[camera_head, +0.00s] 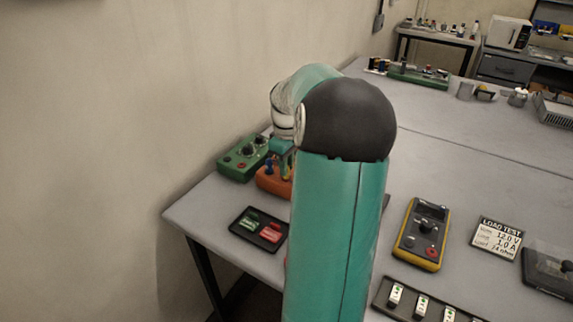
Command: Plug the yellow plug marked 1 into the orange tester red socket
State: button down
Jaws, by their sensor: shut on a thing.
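The orange tester (270,182) stands near the left end of the grey table, with a blue part on its top left. My arm covers its right side, and I cannot make out its red socket. My gripper (285,158) is just above the tester, partly hidden behind my arm. It is shut on a small yellow piece, which looks like the yellow plug (288,166). Its mark cannot be read, and I cannot tell whether it touches the tester.
A green box with knobs (240,160) stands behind the tester, by the wall. A black tray (259,229) with green and red pieces lies in front. A yellow multimeter (422,234), a load test sign (496,239) and a strip of switches (425,303) lie right of my arm.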

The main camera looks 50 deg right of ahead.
jog(key=c, duration=1.2)
grip_release()
jog(key=shift+c, duration=0.2)
notch_tip(320, 180, up, 14)
jog(key=shift+f, duration=0.15)
